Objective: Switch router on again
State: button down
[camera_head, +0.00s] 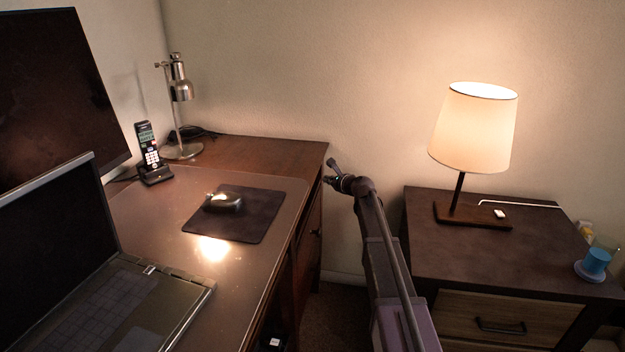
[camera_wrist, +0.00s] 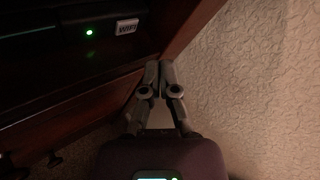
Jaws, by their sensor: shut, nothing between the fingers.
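In the wrist view a dark device, seemingly the router (camera_wrist: 60,38), sits on a dark wooden shelf at the upper left. Much of the device is in deep shadow, and I cannot make out a switch. My gripper (camera_wrist: 159,66) is shut and empty, its tips together beside the wooden edge, right of and below the tag. In the head view my gripper (camera_head: 332,172) is by the desk's far right corner.
The desk (camera_head: 255,152) bears a laptop (camera_head: 100,290), mouse pad (camera_head: 262,212), mouse (camera_head: 224,201), cordless phone (camera_head: 150,155) and metal lamp (camera_head: 180,92). A nightstand (camera_head: 440,255) with a lit lamp (camera_head: 475,128) and blue cup (camera_head: 596,262) stands right of my arm. The wall is close behind.

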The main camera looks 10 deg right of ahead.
jog(key=shift+s+d, duration=0.2)
jog(key=shift+d, duration=0.4)
jog(key=shift+s+d, duration=0.2)
jog(key=shift+d, duration=0.4)
